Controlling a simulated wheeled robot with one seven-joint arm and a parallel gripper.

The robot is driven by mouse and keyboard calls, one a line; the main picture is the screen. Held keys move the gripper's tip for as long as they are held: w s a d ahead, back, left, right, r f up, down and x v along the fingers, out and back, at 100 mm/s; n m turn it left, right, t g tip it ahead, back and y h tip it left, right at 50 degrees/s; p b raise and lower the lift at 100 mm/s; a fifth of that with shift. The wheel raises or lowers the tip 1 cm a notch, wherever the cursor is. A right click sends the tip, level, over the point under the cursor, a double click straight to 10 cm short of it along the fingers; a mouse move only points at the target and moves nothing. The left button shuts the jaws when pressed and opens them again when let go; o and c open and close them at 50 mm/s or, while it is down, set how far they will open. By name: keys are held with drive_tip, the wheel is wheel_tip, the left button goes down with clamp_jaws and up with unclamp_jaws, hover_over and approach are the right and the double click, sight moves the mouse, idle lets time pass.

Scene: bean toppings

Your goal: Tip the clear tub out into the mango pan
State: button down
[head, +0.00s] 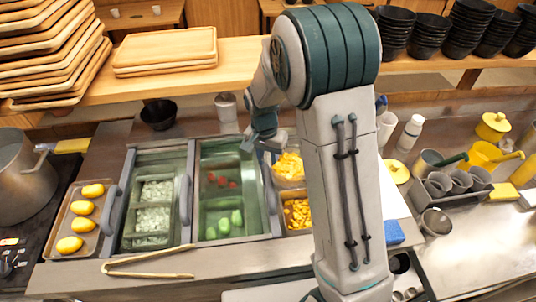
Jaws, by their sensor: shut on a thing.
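A clear tub (274,178) with bright yellow-orange mango pieces (290,164) shows just left of my arm, partly hidden by it. My gripper (270,144) is at the tub's upper left rim and shut on it; its fingertips are small and hard to make out. The tub looks roughly upright. Below it in the picture, the mango pan holds darker orange pieces (298,212). My arm hides the right part of the pan. I cannot tell how high the tub is above the counter.
Left of the tub, a green-lined pan (206,160) holds red and green pieces, and another (151,163) holds pale cubes. A tray (64,220) of whole yellow fruit and wooden tongs (145,270) lie nearby. A shelf (240,60) with trays and black bowls runs behind.

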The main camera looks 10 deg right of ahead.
drive_tip(key=shift+f, duration=0.45)
drive_tip(key=shift+s+d+r+t+y, duration=0.1)
drive_tip(key=shift+d+r+t+y, duration=0.1)
drive_tip(key=shift+r+t+y, duration=0.5)
drive_tip(key=shift+s+d+r+t+y, duration=0.15)
drive_tip(key=shift+r+t+y, duration=0.15)
drive_tip(key=shift+r+y, duration=0.7)
drive_tip(key=shift+r+t+y+b, duration=0.35)
drive_tip(key=shift+r+t+y, duration=0.05)
drive_tip(key=shift+r, duration=0.15)
drive_tip(key=shift+d+b, duration=0.1)
drive_tip(key=shift+b, duration=0.4)
drive_tip(key=shift+s+d+r+t+y+b, duration=0.3)
drive_tip(key=shift+y+b, duration=0.4)
drive_tip(key=shift+b, duration=1.2)
drive_tip(key=shift+s+d+r+t+y+b, duration=0.15)
drive_tip(key=shift+d+r+t+y+b, duration=0.3)
drive_tip(key=shift+b, duration=0.9)
drive_tip(key=shift+s+d+r+t+y+b, duration=0.2)
drive_tip(key=shift+y+b, duration=0.45)
drive_tip(key=shift+b, duration=0.7)
drive_tip(key=shift+s+d+r+t+y+b, duration=0.1)
drive_tip(key=shift+s+d+t+y+b, duration=0.35)
drive_tip(key=shift+b, duration=1.15)
drive_tip(key=shift+s+d+t+y+b, duration=0.1)
drive_tip(key=shift+d+t+y+b, duration=0.4)
drive_tip(key=shift+b, duration=1.1)
drive_tip(key=shift+s+d+r+t+y+b, duration=0.1)
drive_tip(key=shift+s+d+t+y+b, duration=0.15)
drive_tip(key=shift+d+y+b, duration=0.9)
